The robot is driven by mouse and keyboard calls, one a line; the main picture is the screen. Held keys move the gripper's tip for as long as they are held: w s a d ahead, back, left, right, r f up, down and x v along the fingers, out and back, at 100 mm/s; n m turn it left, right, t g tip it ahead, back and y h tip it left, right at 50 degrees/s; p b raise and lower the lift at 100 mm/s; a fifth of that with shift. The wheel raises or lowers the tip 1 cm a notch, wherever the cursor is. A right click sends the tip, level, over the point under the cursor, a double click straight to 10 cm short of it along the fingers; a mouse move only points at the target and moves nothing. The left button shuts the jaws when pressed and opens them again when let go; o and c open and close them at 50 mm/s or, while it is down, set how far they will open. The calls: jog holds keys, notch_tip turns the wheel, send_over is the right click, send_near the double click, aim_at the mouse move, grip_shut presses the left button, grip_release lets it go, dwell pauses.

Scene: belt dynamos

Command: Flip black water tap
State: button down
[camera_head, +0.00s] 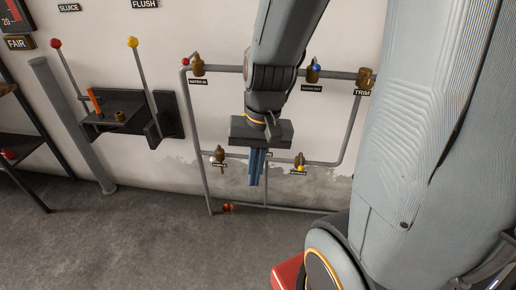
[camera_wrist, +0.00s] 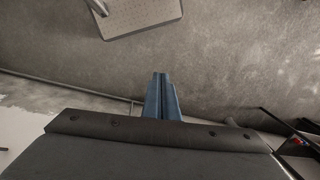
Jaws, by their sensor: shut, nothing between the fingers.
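No tap with a clearly black knob shows in the head view; my arm covers part of the pipes, and I cannot tell whether it hides one. The wrist view shows the fingers (camera_wrist: 161,77) together over floor.
A red-knobbed part (camera_head: 228,208) is on the bottom pipe. A brass TRIM fitting (camera_head: 367,77) is at right. A dark lever bracket (camera_head: 125,115) with red and yellow levers juts from the wall at left. Open grey floor (camera_head: 130,245) lies in front.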

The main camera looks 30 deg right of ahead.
jog(key=w+d+f+m+t+y+b, duration=0.15)
jog(key=w+d+m, duration=0.25)
jog(key=d+m, duration=0.4)
jog(key=w+d+f+m+t, duration=0.2)
jog(key=w+d+m+t, duration=0.15)
jog(key=d+m, duration=0.45)
jog(key=w+d+f+m+t+b, duration=0.15)
jog(key=w+d+m, duration=0.3)
jog(key=m, duration=0.65)
jog(key=w+a+f, duration=0.3)
jog(key=w+f, duration=0.5)
jog(key=w, duration=0.1)
jog(key=shift+w+a+t, duration=0.2)
jog(key=shift+a+t, duration=0.15)
jog(key=shift+a, duration=0.05)
jog(key=shift+w+b, duration=0.1)
jog(key=shift+b, duration=0.25)
